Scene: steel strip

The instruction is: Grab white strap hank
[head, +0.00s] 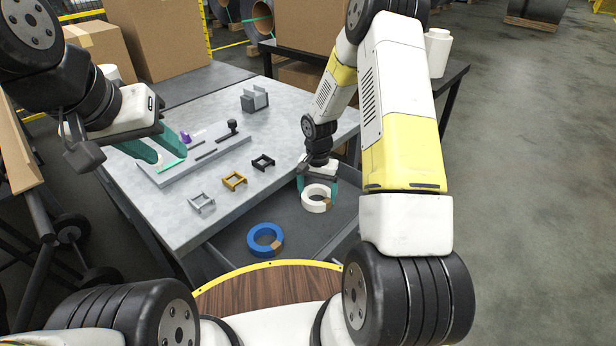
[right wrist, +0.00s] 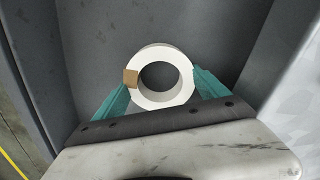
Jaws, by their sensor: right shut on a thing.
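The white strap hank (head: 316,198) is a white ring with a brown tape patch, in the grey bin below the table's right front edge. It also shows in the right wrist view (right wrist: 182,62), between the teal fingers. My right gripper (head: 318,188) reaches down into the bin and is shut on the white hank, one finger on each side (right wrist: 160,88). My left gripper (head: 172,152) is over the grey fixture plate at the table's left, its teal fingers apart. Whether anything thin lies between them is hard to tell.
A blue strap hank (head: 265,240) lies in the grey bin (head: 235,243), left of the white one. The table (head: 180,212) carries silver (head: 202,202), orange (head: 234,181) and black (head: 263,162) brackets, a fixture plate (head: 205,160) and a grey block (head: 254,100). Bin walls surround my right gripper.

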